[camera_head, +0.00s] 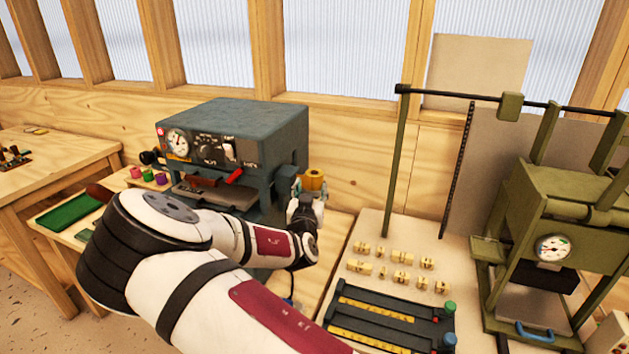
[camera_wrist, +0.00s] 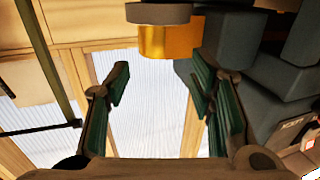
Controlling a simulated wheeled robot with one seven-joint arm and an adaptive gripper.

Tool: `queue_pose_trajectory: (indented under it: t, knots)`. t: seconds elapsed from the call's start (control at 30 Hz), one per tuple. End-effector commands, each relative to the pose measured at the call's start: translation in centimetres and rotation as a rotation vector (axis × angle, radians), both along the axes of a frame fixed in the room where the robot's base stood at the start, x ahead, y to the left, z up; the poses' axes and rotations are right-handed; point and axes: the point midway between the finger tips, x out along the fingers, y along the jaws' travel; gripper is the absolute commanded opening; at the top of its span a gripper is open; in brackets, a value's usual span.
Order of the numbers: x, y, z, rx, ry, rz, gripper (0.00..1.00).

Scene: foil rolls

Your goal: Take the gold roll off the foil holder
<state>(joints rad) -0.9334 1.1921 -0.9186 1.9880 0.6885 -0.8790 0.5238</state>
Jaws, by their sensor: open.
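The gold roll (camera_head: 314,177) sits at the right side of the dark grey stamping machine (camera_head: 262,125), just beyond my gripper (camera_head: 308,190). In the wrist view, the gold roll (camera_wrist: 168,42) shows at the top centre, against a brown-grey round part (camera_wrist: 158,13) that seems to belong to the foil holder. My gripper (camera_wrist: 160,68) is open with nothing between its green-padded fingers. The roll lies ahead of the fingertips, nearer the right finger in the wrist view. My arm hides most of the holder in the head view.
Pink, green and purple small rolls (camera_head: 147,175) and a green tray (camera_head: 68,212) lie left of the machine. Several brass type pieces (camera_head: 400,279) and a black rack (camera_head: 390,315) lie on the right table. An olive press (camera_head: 560,220) stands farther right.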

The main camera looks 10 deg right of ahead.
Motion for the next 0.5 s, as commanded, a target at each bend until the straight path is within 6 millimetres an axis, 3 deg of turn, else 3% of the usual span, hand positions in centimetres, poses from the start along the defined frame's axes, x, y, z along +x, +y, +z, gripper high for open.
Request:
queue_pose_trajectory:
  t: [0.1,0.5]
  knots:
    - [1.9,-0.7,0.0,0.001,-0.001,-0.002,0.49]
    - [5.2,-1.9,0.2,-0.002,0.001,-0.001,0.49]
